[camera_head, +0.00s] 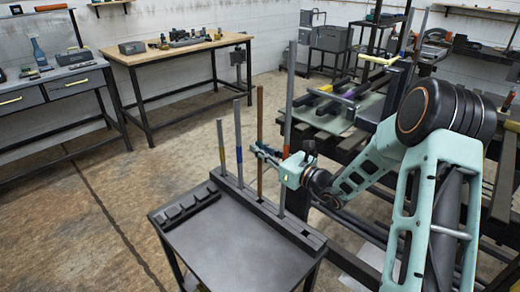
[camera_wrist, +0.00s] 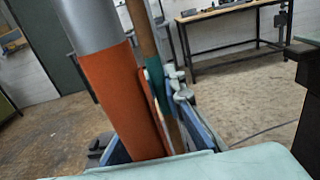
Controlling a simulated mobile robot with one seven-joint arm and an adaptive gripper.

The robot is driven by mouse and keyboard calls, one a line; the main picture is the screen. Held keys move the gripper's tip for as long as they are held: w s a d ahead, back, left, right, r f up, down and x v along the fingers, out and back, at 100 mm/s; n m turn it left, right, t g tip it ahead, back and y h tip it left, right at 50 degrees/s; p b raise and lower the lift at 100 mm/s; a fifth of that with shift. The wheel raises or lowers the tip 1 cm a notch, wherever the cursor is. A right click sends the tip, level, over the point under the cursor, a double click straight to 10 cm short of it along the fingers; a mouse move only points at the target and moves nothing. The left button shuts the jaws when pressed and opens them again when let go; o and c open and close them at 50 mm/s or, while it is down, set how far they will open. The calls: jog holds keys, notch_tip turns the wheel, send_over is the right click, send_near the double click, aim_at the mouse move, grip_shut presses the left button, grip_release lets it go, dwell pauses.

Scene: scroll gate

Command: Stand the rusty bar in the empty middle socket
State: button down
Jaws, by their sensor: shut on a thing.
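The rusty bar (camera_head: 260,125) is long, thin and brown. It stands upright over the middle of the black socket rack (camera_head: 298,231). Its lower end meets the rack there; I cannot tell how deep it sits. My gripper (camera_head: 262,151) is shut around the bar well above the rack. In the wrist view the rusty bar (camera_wrist: 143,30) runs down behind a nearer grey bar with an orange band (camera_wrist: 125,95), which partly hides the grip. That banded bar (camera_head: 290,95) stands in the rack to the right of the rusty one.
Two shorter grey bars stand left, one with a yellow band (camera_head: 221,142) and one with a blue-purple band (camera_head: 238,135). The black cart top (camera_head: 240,245) is mostly clear, with a low dark tray (camera_head: 182,208) at its left. A wooden-topped bench (camera_head: 170,52) stands behind.

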aim_at(261, 169)
notch_tip(261, 169, down, 7)
jog(key=b, duration=0.5)
dwell(4.2)
jog(key=c, duration=2)
grip_release()
jog(key=shift+r, duration=0.1)
jog(key=shift+c, duration=0.2)
jog(key=shift+o, duration=0.5)
jog(key=v, duration=1.2)
